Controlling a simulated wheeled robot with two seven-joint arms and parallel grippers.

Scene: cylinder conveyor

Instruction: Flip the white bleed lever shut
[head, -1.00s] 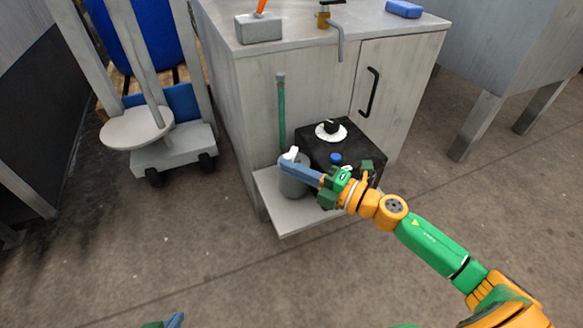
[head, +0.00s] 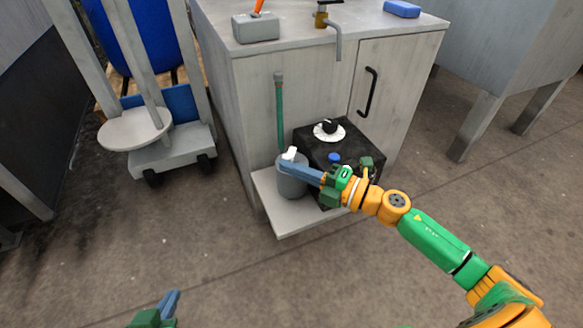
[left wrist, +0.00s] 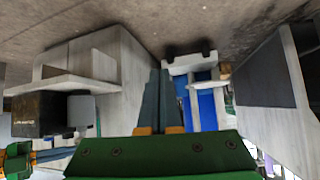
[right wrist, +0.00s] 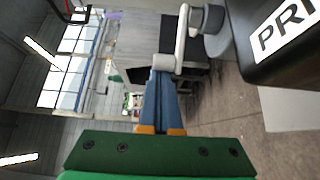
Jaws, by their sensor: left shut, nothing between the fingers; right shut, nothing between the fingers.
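The white bleed lever (head: 290,153) shows as a small white piece on top of the grey canister (head: 292,184) in the head view. In the right wrist view the lever (right wrist: 181,40) is a white bar with a thicker end, lying right at my fingertips. My right gripper (head: 284,167) is shut and empty, its tips at the lever; whether they touch it I cannot tell. My left gripper (head: 174,296) is shut and empty, low in the head view, far from the lever. Its closed fingers also show in the left wrist view (left wrist: 164,74).
A black box (head: 314,143) with a white-rimmed dial and a blue button (head: 334,157) stands beside the canister on a low shelf (head: 289,222). A green hose (head: 281,115) rises behind. The cabinet (head: 310,75) backs them. The floor in front is clear.

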